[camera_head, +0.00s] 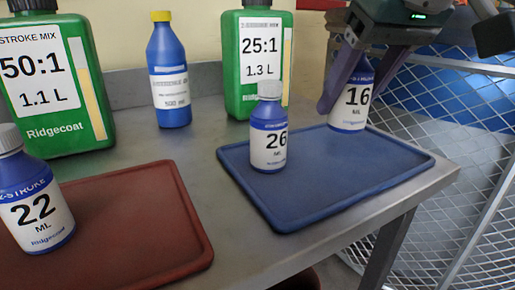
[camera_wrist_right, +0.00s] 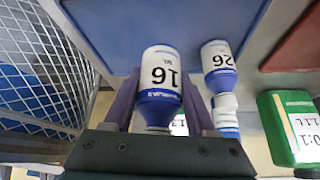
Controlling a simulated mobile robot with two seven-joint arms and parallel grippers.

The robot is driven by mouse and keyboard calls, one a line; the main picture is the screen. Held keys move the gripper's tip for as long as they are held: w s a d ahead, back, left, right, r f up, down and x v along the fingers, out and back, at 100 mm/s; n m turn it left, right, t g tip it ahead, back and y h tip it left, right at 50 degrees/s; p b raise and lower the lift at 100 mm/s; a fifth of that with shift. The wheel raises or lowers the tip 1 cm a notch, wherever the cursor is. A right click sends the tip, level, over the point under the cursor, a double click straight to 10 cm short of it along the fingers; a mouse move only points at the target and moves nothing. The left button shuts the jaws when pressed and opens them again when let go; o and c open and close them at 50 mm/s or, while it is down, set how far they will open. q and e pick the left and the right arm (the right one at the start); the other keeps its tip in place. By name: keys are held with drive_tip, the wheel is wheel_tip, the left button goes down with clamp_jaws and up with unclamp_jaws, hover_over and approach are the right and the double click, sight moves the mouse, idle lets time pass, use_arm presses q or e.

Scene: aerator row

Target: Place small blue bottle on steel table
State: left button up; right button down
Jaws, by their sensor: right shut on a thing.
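My right gripper (camera_head: 350,98) is shut on a small blue bottle (camera_head: 351,107) with a white label reading 16 ML. The bottle is upright at the far right corner of the blue tray (camera_head: 330,202); I cannot tell whether its base touches. In the right wrist view, the same bottle (camera_wrist_right: 159,75) appears upside down between the fingers of the gripper (camera_wrist_right: 157,98). A similar bottle marked 26 (camera_head: 268,148) stands on the blue tray, and one marked 22 (camera_head: 38,208) on the red tray (camera_head: 150,225). The steel table (camera_head: 200,150) carries both trays. My left gripper is out of view.
Two green jugs, marked 50:1 (camera_head: 70,115) and 25:1 (camera_head: 232,70), and a taller blue bottle with a yellow cap (camera_head: 168,75) stand along the back. A wire mesh fence (camera_head: 455,150) is on the right. A bare strip of table lies between the trays.

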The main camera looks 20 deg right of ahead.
sight(345, 132)
drive_tip(key=shift+f+b, duration=1.55)
drive_tip(key=shift+f, duration=1)
drive_tip(key=shift+f, duration=0.1)
drive_tip(key=shift+f, duration=0.15)
drive_tip(key=shift+c, duration=1)
unclamp_jaws()
drive_tip(key=shift+r, duration=0.3)
drive_tip(key=p+v, duration=0.7)
drive_tip(key=v, duration=0.5)
